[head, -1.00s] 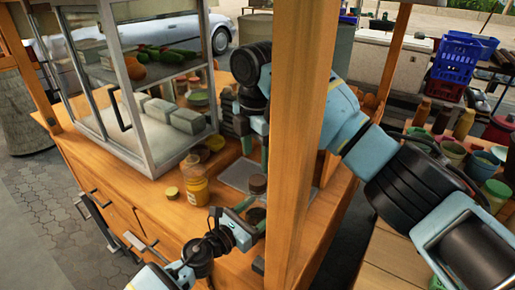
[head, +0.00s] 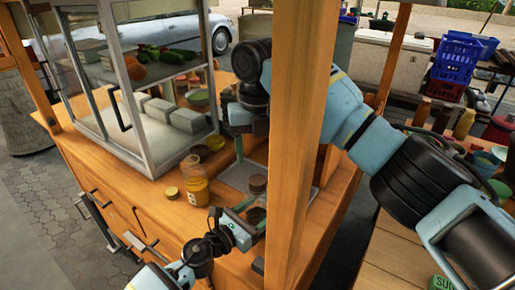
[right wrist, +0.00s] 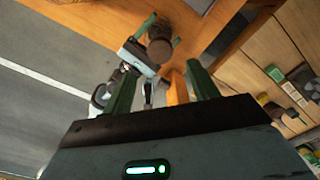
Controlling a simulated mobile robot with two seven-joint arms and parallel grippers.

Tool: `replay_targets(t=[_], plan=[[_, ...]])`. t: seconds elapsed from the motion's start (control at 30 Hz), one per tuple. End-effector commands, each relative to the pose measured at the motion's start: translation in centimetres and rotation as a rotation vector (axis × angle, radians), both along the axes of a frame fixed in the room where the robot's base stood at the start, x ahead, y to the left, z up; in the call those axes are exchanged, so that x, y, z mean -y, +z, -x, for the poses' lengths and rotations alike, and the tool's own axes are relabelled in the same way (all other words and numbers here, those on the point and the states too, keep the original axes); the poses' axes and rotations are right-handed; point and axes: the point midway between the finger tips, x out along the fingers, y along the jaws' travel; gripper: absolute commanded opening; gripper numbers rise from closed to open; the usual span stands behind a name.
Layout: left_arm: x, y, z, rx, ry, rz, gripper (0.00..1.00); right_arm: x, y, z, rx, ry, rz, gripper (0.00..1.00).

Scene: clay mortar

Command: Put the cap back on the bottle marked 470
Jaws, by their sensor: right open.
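A bottle with yellow-orange contents and a pale label (head: 195,186) stands upright on the wooden counter in the head view. I cannot read any number on it. A small round yellow cap (head: 172,192) lies left of it. My left gripper (head: 252,217) is low at the counter's front edge, its fingers around a dark brown round thing; the grip is unclear. That gripper also shows in the right wrist view (right wrist: 160,45), with a brown disc between its fingers. My right gripper (right wrist: 163,90) is open and empty, above the counter and apart from the left one.
A glass display case (head: 145,95) fills the counter's left side. A wooden post (head: 305,150) blocks part of the view.

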Motion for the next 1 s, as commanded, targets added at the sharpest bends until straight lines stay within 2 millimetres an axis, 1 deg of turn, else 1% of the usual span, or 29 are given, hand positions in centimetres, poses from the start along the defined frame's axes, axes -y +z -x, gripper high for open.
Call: replay_targets(t=[0.27, 0.37, 0.47, 0.8, 1.0], plan=[[0.0, -0.1, 0.0, -0.001, 0.0, -0.001, 0.0, 0.0, 0.0, 0.0, 0.0, 0.0, 0.0, 0.59], [0.0, -0.1, 0.0, -0.001, 0.0, -0.001, 0.0, 0.0, -0.3, 0.0, -0.001, 0.0, 0.001, 0.59], [0.0, -0.1, 0.0, -0.001, 0.0, -0.001, 0.0, 0.0, -1.2, 0.0, -0.003, 0.0, 0.003, 0.59], [0.0, -0.1, 0.0, -0.001, 0.0, -0.001, 0.0, 0.1, -6.0, 0.0, -0.002, -0.001, 0.0, 0.59], [0.0, -0.1, 0.0, -0.001, 0.0, -0.001, 0.0, 0.0, -7.6, 0.0, -0.001, -0.001, 0.0, 0.59]])
